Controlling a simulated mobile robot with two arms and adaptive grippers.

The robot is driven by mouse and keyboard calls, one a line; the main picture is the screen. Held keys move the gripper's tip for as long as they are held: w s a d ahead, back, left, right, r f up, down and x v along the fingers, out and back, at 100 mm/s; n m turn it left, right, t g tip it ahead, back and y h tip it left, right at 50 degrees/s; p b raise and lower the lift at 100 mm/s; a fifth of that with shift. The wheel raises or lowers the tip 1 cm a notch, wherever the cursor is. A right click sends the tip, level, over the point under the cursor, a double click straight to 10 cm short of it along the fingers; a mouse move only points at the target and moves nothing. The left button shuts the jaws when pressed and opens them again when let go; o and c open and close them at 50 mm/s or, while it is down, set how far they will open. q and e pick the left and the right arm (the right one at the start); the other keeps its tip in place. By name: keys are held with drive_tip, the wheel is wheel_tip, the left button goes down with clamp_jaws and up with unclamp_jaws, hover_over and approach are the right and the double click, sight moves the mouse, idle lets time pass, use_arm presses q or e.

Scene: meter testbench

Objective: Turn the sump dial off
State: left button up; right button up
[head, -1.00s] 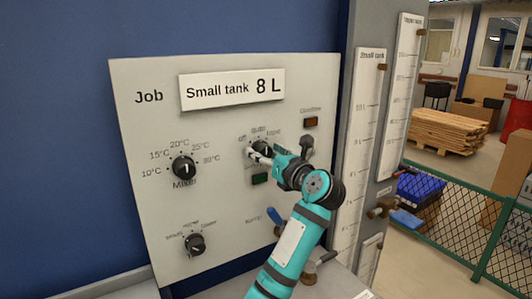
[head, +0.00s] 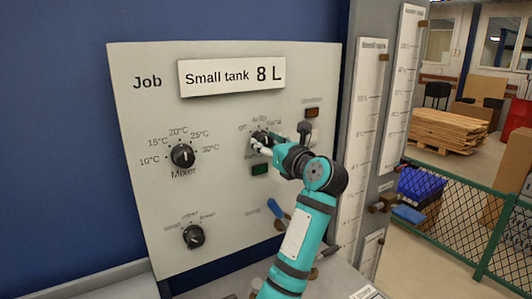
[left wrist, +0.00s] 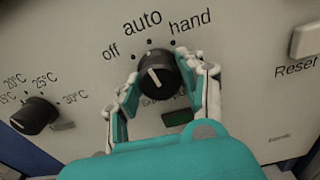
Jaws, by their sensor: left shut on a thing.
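The sump dial (head: 262,137) is a round black knob with a white pointer line, high on the right half of the grey panel. It shows large in the left wrist view (left wrist: 157,72), below the labels off, auto and hand. Its line points up and a little left, between off and auto or close to auto. My left gripper (head: 260,145) is at the dial, with one finger on each side of it in the left wrist view (left wrist: 158,66), shut on the knob. The fingers hide part of the lettering under the dial. My right gripper is not in view.
A green indicator (head: 260,169) sits just below the dial. The Mixer dial (head: 182,156) is to the left, with another black dial (head: 193,236) below it. A blue-handled valve (head: 278,213) is near my left arm. A white Reset button (left wrist: 306,41) is to the right.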

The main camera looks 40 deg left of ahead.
use_arm(q)
drive_tip(key=n+b, duration=0.1)
drive_tip(key=b, duration=0.1)
drive_tip(key=n+b, duration=0.2)
drive_tip(key=b, duration=0.1)
drive_tip(key=n+b, duration=0.2)
drive_tip(key=shift+f+b, duration=0.25)
drive_tip(key=shift+b, duration=0.1)
drive_tip(key=shift+r+n+b, duration=0.1)
drive_tip(key=shift+n+b, duration=0.7)
drive_tip(key=shift+b, duration=0.2)
drive_tip(key=shift+r+n+b, duration=0.15)
drive_tip(key=shift+n+b, duration=0.25)
drive_tip(key=shift+b, duration=0.05)
drive_tip(key=o, duration=1.2)
drive_tip(key=v, duration=0.7)
drive_tip(key=shift+s+d, duration=0.1)
drive_tip(key=shift+d, duration=0.2)
